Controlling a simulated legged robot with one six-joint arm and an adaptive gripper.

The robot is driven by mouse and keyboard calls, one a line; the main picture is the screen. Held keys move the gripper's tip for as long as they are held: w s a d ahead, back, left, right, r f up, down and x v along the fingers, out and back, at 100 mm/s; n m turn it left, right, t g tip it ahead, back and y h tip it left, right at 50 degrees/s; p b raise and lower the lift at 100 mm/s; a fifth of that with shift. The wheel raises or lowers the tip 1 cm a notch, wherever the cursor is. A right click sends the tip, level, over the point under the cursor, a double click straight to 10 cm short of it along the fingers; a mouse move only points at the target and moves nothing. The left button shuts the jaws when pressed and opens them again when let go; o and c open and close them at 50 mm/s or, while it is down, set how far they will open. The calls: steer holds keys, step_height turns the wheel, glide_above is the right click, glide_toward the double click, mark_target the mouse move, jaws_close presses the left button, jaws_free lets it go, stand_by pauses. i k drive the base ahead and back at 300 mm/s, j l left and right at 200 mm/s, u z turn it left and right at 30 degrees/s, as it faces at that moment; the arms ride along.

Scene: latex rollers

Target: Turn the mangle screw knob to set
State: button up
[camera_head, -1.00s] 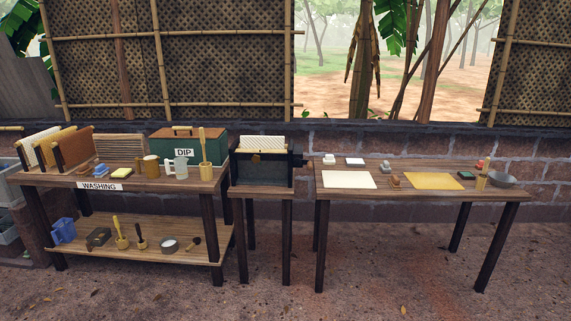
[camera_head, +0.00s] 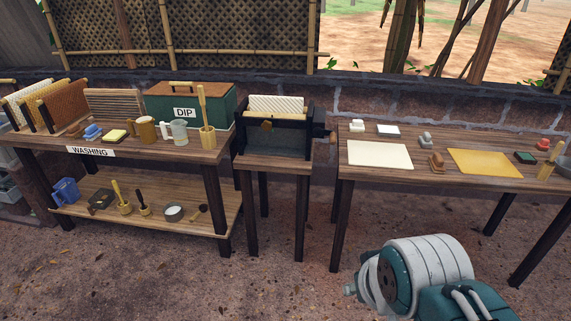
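The mangle (camera_head: 282,142) stands on a small dark-legged stand in the middle of the view, between two tables. It has a dark frame and a pale ribbed roller (camera_head: 277,104) at the top. A small brass-coloured piece (camera_head: 266,125) shows on its front left; I cannot tell for sure whether it is the screw knob. A crank-like part (camera_head: 328,135) sticks out on its right side. My white and teal arm shows at the lower right, well apart from the mangle. My gripper's fingers cannot be seen.
The washing table (camera_head: 150,160) at left holds a green DIP box (camera_head: 190,105), jugs and brushes, with a lower shelf. The right table (camera_head: 420,176) holds a white sheet (camera_head: 380,155), a yellow sheet (camera_head: 485,163) and small blocks. The dirt floor in front is clear.

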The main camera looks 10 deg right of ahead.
mark_target(266, 126)
steer(key=i+j, duration=1.35)
steer(key=i, duration=0.15)
